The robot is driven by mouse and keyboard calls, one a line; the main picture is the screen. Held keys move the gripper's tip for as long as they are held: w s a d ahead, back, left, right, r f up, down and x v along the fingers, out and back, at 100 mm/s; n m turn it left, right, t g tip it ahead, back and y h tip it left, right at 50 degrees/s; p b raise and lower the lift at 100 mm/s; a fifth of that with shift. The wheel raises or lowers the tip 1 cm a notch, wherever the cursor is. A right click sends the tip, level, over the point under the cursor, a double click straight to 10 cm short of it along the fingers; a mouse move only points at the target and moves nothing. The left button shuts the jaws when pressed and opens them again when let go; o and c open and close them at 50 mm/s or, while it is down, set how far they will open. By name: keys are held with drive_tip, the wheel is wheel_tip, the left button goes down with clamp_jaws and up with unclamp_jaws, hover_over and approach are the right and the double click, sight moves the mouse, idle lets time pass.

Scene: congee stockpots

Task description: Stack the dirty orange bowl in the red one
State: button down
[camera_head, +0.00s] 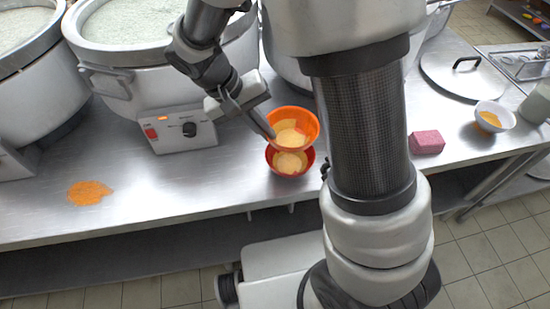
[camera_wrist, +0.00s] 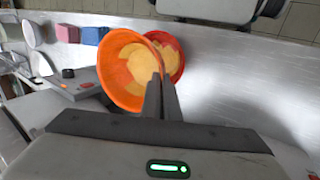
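The orange bowl (camera_head: 309,118) has a pale yellowish residue inside. In the head view it overlaps the back part of the red bowl (camera_head: 306,166) and seems held above it. The red bowl stands on the steel counter near its front edge, also with pale residue inside. My gripper (camera_head: 270,133) is at the left rim of the orange bowl, its fingers close together on that rim. In the wrist view, the gripper (camera_wrist: 160,84) pinches the rim of the orange bowl (camera_wrist: 112,55), which looks tilted. The red bowl (camera_wrist: 177,66) shows partly behind it.
Large stockpots with control boxes (camera_head: 183,132) stand along the back of the counter (camera_head: 130,215). An orange spill (camera_head: 88,192) lies at left. A pink block (camera_head: 426,142), a white bowl (camera_head: 494,117) and a pot lid (camera_head: 463,76) are at right.

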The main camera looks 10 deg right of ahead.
wheel_tip(320, 180, down, 9)
drive_tip(key=shift+s+d+r+b, duration=0.1)
drive_tip(key=shift+r+b, duration=0.1)
drive_tip(key=shift+b, duration=0.3)
drive_tip(key=c, duration=2)
unclamp_jaws()
drive_tip(key=shift+c, duration=0.2)
drive_tip(key=shift+r, duration=0.1)
drive_tip(key=p+v, duration=0.2)
drive_tip(key=v, duration=1)
wheel_tip(320, 180, up, 9)
drive_tip(key=t+y, duration=0.1)
drive_tip(key=y, duration=0.2)
hover_over(267, 158)
drive_tip(key=s+d, duration=0.1)
drive_tip(key=s, duration=0.3)
drive_tip(key=s+d+r+t+y, duration=0.2)
drive_tip(key=s+d+r+t, duration=0.2)
drive_tip(key=s, duration=0.5)
drive_tip(key=shift+d+r+t, duration=0.3)
drive_tip(key=shift+d+r, duration=0.15)
drive_tip(key=shift+r, duration=0.7)
drive_tip(key=shift+r, duration=0.1)
